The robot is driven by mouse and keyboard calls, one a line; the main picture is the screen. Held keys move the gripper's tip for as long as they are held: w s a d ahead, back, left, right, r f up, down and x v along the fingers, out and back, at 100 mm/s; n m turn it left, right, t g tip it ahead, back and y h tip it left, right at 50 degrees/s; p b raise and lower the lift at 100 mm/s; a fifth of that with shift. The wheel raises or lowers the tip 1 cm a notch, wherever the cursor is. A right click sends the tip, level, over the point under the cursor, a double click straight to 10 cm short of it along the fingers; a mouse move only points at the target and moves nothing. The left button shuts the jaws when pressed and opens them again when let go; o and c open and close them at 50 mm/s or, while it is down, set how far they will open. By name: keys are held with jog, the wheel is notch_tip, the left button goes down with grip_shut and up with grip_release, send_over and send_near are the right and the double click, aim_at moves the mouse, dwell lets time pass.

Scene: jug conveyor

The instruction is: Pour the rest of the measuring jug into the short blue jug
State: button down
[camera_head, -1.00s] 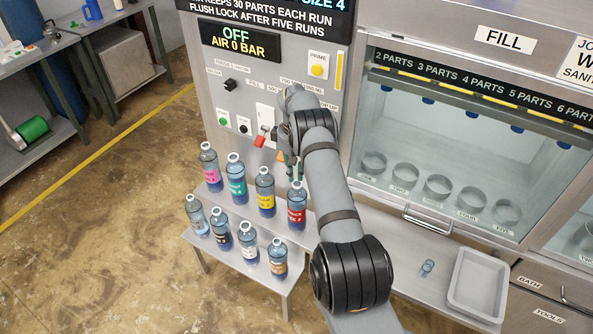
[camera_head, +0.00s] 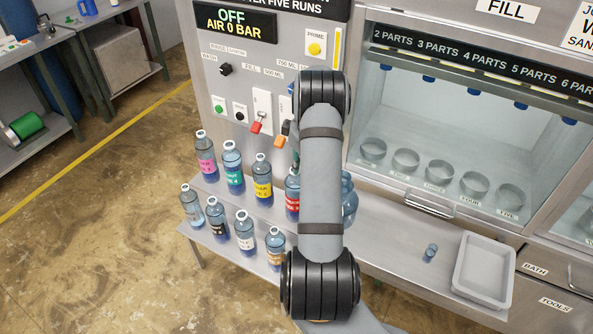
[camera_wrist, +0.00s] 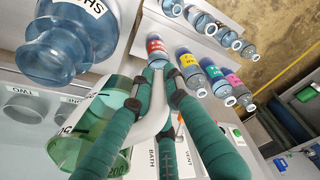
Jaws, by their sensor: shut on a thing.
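My gripper (camera_wrist: 159,84) is shut on the pale handle of the green see-through measuring jug (camera_wrist: 92,128) in the wrist view. The measuring jug is beside the fingers at lower left, partly covered by one finger; its liquid level cannot be told. A blue jug (camera_wrist: 68,45), with a label whose visible letters read "SH", is at upper left in the wrist view, apart from the fingers. In the head view a blue jug (camera_head: 348,198) shows partly behind my arm, on the bench. My gripper and the measuring jug are hidden behind the arm there.
Several labelled bottles (camera_head: 232,168) stand in two rows on a low stand left of my arm. A small blue cup (camera_head: 430,253) and a grey tray (camera_head: 484,270) are on the bench at right. The fill cabinet (camera_head: 440,150) with several ring holders is behind.

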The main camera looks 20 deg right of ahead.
jog(key=b, duration=0.2)
jog(key=s+t+b, duration=0.1)
jog(key=b, duration=0.2)
jog(key=shift+s+d+f, duration=0.1)
jog(key=shift+d+f, duration=0.05)
jog(key=shift+f, duration=0.1)
jog(key=b, duration=0.2)
jog(key=t+b, duration=0.1)
jog(key=b, duration=0.2)
jog(key=shift+w, duration=0.25)
jog(key=shift+r, duration=0.25)
jog(key=shift+f, duration=0.1)
jog(key=b, duration=0.2)
jog(key=shift+w+f+t+b, duration=0.1)
jog(key=shift+f+t+b, duration=0.05)
jog(key=shift+t+b, duration=0.25)
jog(key=shift+b, duration=0.45)
